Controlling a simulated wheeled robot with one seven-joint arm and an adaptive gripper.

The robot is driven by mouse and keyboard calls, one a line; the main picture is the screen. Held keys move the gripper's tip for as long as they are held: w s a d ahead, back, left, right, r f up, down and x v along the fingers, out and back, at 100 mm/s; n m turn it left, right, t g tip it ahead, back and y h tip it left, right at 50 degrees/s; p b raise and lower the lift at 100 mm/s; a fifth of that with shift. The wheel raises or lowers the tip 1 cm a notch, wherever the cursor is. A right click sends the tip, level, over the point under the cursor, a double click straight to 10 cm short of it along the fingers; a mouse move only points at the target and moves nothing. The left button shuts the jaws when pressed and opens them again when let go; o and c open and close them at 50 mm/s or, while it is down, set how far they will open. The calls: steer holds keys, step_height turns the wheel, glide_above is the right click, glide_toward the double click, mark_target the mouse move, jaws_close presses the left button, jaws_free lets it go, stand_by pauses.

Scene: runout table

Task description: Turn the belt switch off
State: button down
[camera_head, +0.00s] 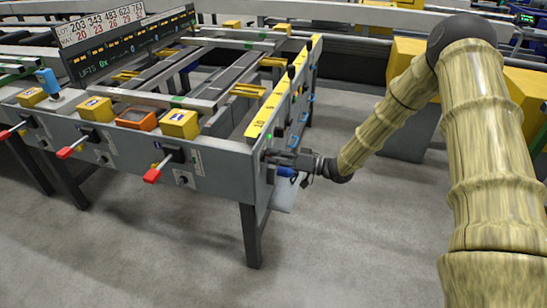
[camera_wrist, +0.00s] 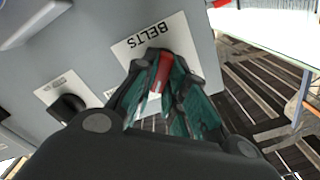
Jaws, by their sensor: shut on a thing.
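In the wrist view, a white plate (camera_wrist: 180,35) marked BELTS is fixed on a grey panel. A red switch handle (camera_wrist: 164,68) stands out in front of it, between the teal-padded fingers of my gripper (camera_wrist: 165,90). My gripper is shut on this handle. The fingers hide part of the handle and the lower plate, so the switch's setting cannot be read. In the head view, my gripper (camera_head: 290,160) reaches the right end face of the grey table (camera_head: 225,160). The switch itself is hidden there.
A black knob (camera_wrist: 68,107) on a white plate sits left of the switch. Red-handled levers (camera_head: 153,175) stick out from the table's front. Yellow boxes (camera_head: 180,124) and a blue item (camera_head: 47,80) are on top. Open floor (camera_head: 350,240) lies right of the table.

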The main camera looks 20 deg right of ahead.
steer(key=shift+s+a+f+n+b, duration=0.15)
steer(key=shift+n+b, duration=0.7)
steer(key=shift+n, duration=3.45)
steer(key=shift+s+r+n+b, duration=0.1)
steer(key=shift+n+b, duration=0.75)
steer(key=shift+n, duration=3.45)
steer(key=c, duration=1.5)
jaws_free()
steer(key=shift+o, duration=0.2)
steer(key=v, duration=1.2)
